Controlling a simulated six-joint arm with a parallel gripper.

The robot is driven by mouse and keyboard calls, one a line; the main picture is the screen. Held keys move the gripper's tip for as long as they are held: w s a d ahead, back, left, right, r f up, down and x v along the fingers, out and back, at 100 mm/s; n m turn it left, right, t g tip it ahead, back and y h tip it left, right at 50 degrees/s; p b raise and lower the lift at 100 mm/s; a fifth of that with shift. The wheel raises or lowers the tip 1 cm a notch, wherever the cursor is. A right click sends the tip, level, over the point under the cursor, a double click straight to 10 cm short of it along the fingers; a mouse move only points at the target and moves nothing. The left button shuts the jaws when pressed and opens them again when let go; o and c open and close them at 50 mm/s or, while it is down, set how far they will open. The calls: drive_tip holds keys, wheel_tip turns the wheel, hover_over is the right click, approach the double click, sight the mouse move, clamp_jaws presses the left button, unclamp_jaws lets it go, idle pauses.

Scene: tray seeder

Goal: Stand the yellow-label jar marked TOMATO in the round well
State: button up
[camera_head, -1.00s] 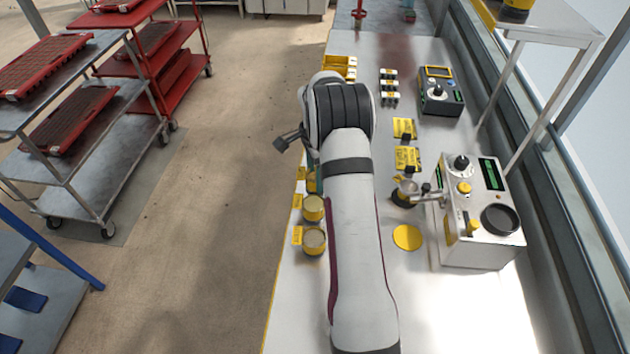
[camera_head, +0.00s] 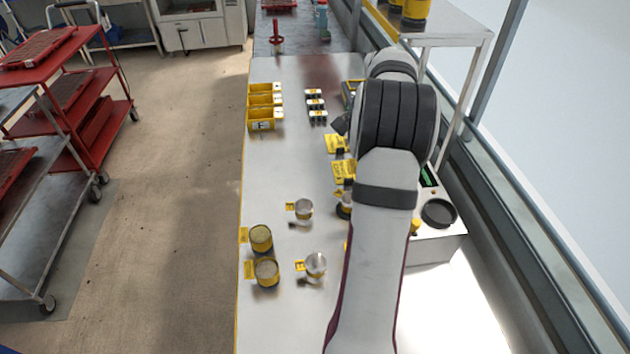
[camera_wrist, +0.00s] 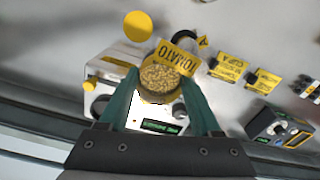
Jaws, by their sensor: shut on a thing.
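The TOMATO jar (camera_wrist: 160,82) is in my gripper (camera_wrist: 161,92), with its yellow label tilted at the far side and brown grainy contents showing at its top. The green fingers are shut on its sides. In the wrist view, the jar is above or in front of the grey machine; its height over it cannot be told. The round well (camera_head: 438,213) is a dark dish on the machine's top, empty. In the wrist view it seems to be the dark patch partly behind the left finger. In the head view, my arm hides the gripper and jar.
Two more yellow jars (camera_head: 261,238) (camera_head: 266,272) stand at the bench's left edge. Two small cups (camera_head: 303,209) (camera_head: 315,266) stand nearer the middle. Yellow bins (camera_head: 264,108) sit farther back. The grey machine (camera_wrist: 127,60) carries knobs and a display. A window frame borders the right.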

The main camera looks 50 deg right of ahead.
drive_tip(key=s+d+r+m, duration=0.2)
drive_tip(key=s+d+r, duration=0.1)
drive_tip(key=s, duration=0.5)
drive_tip(key=s+d+r+m, duration=0.1)
drive_tip(key=s+d+r, duration=0.2)
drive_tip(key=s, duration=0.5)
drive_tip(key=shift+s+f, duration=0.1)
drive_tip(key=shift+f, duration=4.6)
drive_tip(key=shift+f, duration=0.25)
drive_tip(key=o, duration=1.6)
drive_tip(key=shift+c, duration=0.2)
drive_tip(key=shift+r, duration=0.1)
